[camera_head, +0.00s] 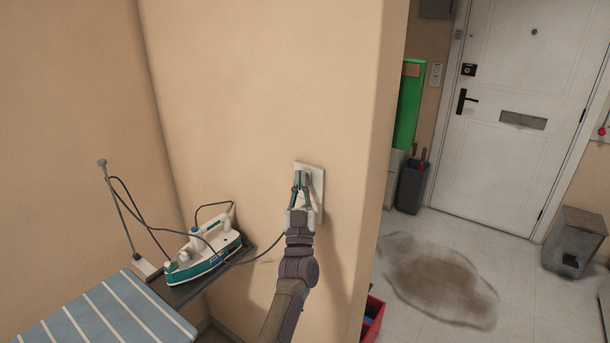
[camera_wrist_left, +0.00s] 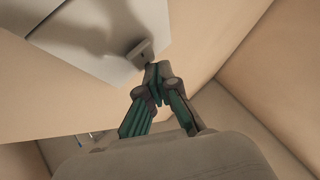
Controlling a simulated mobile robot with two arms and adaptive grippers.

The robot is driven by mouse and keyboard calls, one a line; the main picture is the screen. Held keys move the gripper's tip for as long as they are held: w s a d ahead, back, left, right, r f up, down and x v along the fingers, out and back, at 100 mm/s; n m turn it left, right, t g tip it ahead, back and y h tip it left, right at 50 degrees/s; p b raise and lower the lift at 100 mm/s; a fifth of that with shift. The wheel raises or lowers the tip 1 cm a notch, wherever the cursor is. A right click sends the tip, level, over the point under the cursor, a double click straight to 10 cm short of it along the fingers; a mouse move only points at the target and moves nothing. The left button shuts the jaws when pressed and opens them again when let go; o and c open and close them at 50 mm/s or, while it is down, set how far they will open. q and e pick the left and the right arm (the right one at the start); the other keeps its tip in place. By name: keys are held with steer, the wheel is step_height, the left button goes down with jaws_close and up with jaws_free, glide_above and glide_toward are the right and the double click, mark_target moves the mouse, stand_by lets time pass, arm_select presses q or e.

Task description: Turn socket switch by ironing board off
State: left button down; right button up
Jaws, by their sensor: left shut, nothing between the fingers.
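The white wall socket (camera_head: 318,182) is on the beige wall, to the right of the ironing board (camera_head: 100,315). My left gripper (camera_head: 299,175) is in front of the socket's upper part, fingers shut and empty. In the left wrist view the socket plate (camera_wrist_left: 75,30) fills the upper left, with a small raised switch (camera_wrist_left: 139,52). The shut fingertips (camera_wrist_left: 155,73) are right beside that switch; I cannot tell whether they touch it. The switch position is unclear. The gripper hides part of the socket in the head view. My right gripper is not in view.
A white and teal iron (camera_head: 205,250) rests on the board's end, its dark cord running toward the socket. A thin cord holder (camera_head: 120,205) rises beside it. The wall ends at a corner right of the socket. A red crate (camera_head: 373,318) stands low beyond it.

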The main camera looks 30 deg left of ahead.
arm_select(q)
steer(key=shift+s, duration=0.15)
steer(key=shift+s+p, duration=0.4)
steer(key=shift+s, duration=0.25)
steer(key=shift+f, duration=0.1)
steer(key=s, duration=0.1)
steer(key=s+p, duration=0.1)
steer(key=s, duration=0.1)
steer(key=s+p, duration=0.1)
steer(key=s, duration=0.1)
steer(key=shift+a+f, duration=0.25)
steer(key=shift+f, duration=0.05)
